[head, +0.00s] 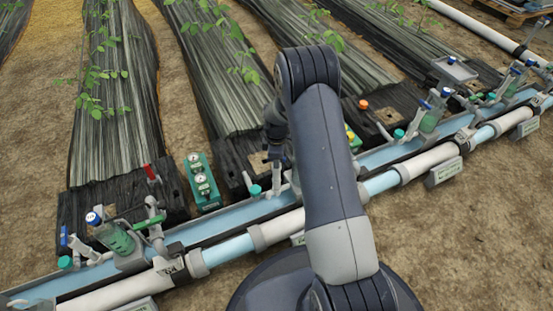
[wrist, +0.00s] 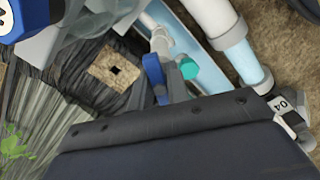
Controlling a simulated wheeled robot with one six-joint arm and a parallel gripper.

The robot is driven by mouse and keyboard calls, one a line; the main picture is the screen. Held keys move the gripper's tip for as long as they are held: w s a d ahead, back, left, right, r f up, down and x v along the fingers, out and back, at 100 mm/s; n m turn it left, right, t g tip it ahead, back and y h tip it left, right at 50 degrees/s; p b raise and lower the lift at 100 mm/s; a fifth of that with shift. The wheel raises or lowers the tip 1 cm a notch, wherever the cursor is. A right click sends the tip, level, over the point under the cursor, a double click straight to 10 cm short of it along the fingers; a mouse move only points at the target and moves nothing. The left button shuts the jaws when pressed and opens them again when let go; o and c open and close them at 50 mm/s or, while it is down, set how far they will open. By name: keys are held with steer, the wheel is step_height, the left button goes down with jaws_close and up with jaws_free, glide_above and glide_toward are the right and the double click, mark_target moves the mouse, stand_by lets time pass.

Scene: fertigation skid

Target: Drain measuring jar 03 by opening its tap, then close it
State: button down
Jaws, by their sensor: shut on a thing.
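My gripper (head: 277,158) is low over the middle station, beside the pipe and partly covered by my own arm. The jar cannot be made out behind the arm in the head view. In the wrist view, a white cap with a blue rim (wrist: 10,18) and grey, partly clear parts fill the upper left, close to the camera. I cannot tell the tap's angle or the liquid level.
Another jar (head: 115,238) with a green handle (head: 150,221) stands at left, and one more (head: 430,118) at right. A blue lever (wrist: 154,75) and teal cap (wrist: 188,68) sit near the pipe. A label reads 04 (wrist: 285,103). A green gauge box (head: 203,182) stands left of my arm.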

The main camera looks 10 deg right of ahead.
steer(key=m, duration=0.6)
steer(key=shift+m, duration=0.4)
steer(key=m, duration=0.7)
steer(key=c, duration=1.3)
jaws_free()
step_height(320, 180, up, 10)
steer(key=p, duration=0.7)
steer(key=shift+r, duration=0.1)
